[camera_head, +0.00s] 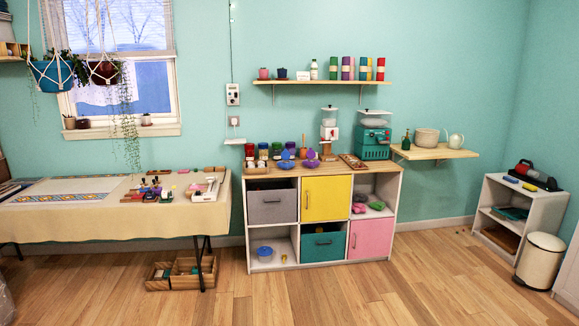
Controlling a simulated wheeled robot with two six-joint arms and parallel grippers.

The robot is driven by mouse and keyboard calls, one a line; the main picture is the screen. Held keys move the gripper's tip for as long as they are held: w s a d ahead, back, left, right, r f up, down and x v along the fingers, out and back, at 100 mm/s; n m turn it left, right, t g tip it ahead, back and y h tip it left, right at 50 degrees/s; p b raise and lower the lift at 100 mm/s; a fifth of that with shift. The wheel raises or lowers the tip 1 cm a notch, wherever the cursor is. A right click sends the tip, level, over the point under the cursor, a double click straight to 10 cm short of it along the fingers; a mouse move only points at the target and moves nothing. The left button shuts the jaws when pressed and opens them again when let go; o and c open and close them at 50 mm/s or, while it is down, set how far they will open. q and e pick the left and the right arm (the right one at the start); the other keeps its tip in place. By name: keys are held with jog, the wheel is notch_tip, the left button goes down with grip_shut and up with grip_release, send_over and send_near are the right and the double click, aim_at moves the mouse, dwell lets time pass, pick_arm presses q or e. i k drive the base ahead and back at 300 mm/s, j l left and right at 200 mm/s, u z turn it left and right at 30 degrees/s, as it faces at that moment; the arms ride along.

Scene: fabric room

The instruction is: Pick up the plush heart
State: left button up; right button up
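I cannot make out a plush heart anywhere in the head view. Small pink and green items (361,208) lie in the open upper right compartment of the cube shelf (398,215), too small to identify. Neither of my grippers is in view.
A cloth-covered table (100,222) with small tools stands at the left, wooden crates (183,282) below it. The cube shelf has grey, yellow, teal and pink fronts. A low white shelf (497,193) and a cream bin (540,258) stand at the right. The wooden floor (420,290) in front is clear.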

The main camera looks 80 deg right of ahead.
aim_at(310, 164)
jog(key=z, duration=2.85)
